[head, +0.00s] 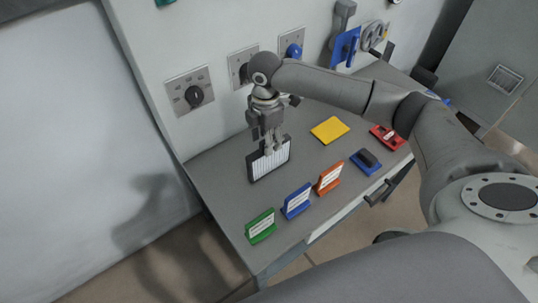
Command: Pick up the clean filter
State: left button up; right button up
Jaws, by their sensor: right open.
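The clean filter (267,163), a white pleated panel in a black frame, stands upright near the left part of the grey table. My right gripper (272,148) points down at its top edge with the fingers open. The fingers overlap the upper part of the filter in the picture. I cannot tell whether they touch it or straddle it. My left gripper is not in view.
Green (260,227), blue (296,202) and orange (329,179) label stands line the table's (222,187) front edge. A yellow square (330,130), a blue block (367,162) and a red item (387,138) lie to the right. A wall with knob panels (189,92) rises behind.

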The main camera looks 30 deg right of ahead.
aim_at(258, 165)
jog(key=f, duration=0.2)
jog(key=f+p, duration=0.1)
jog(key=shift+s+d+f, duration=0.15)
jog(key=shift+s+d, duration=0.15)
jog(key=shift+s, duration=0.05)
jog(key=shift+f, duration=0.3)
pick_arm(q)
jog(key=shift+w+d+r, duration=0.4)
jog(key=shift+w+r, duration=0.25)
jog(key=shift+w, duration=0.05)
pick_arm(e)
jog(key=shift+w, duration=0.1)
grip_shut()
